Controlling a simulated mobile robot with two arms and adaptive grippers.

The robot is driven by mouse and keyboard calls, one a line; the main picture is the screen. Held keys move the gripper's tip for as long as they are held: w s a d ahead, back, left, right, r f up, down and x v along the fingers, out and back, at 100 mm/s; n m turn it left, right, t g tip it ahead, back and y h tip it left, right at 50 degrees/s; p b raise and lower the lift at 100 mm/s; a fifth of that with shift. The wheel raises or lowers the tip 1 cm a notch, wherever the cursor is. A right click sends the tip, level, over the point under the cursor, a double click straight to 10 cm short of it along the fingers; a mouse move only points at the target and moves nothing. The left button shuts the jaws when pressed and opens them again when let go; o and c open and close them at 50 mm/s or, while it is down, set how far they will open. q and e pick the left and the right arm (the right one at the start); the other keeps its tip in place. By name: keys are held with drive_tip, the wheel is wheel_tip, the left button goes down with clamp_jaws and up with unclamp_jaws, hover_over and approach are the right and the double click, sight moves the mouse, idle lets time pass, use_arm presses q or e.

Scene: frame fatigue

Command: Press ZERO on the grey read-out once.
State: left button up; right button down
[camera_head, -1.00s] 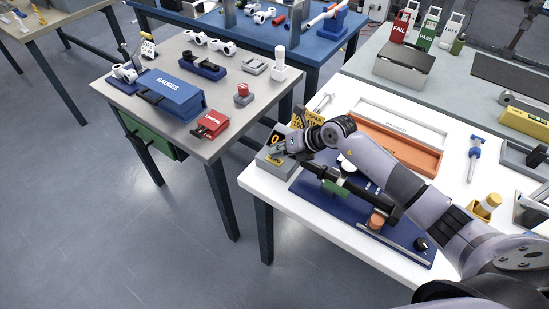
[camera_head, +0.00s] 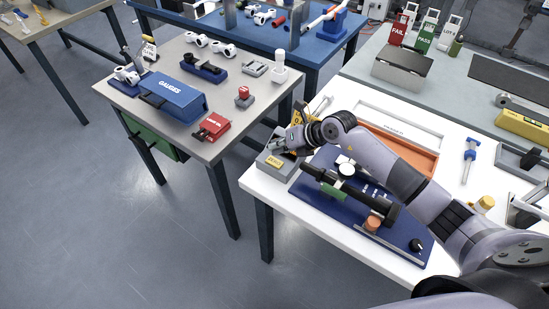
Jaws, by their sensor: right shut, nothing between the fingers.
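The grey read-out (camera_head: 270,171) stands at the left corner of the white table (camera_head: 260,187). A yellow ZERO label or button (camera_head: 275,161) shows on its front part. My right gripper (camera_head: 281,147) is shut and empty, just above and behind the yellow part. A gap seems to show between them, but I cannot tell for sure. The gripper and wrist hide the read-out's display. My left gripper is not in view.
A blue fixture plate (camera_head: 385,237) with a black bar tool (camera_head: 320,176) lies right of the read-out, under my right arm. An orange tray (camera_head: 424,160) stands behind. A grey bench with a blue GAUGES case (camera_head: 180,92) stands to the left, across a gap.

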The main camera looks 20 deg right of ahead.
sight(277, 160)
wheel_tip(277, 160, up, 3)
drive_tip(key=shift+r+p, duration=0.2)
drive_tip(key=shift+p, duration=0.85)
drive_tip(key=shift+f, duration=0.1)
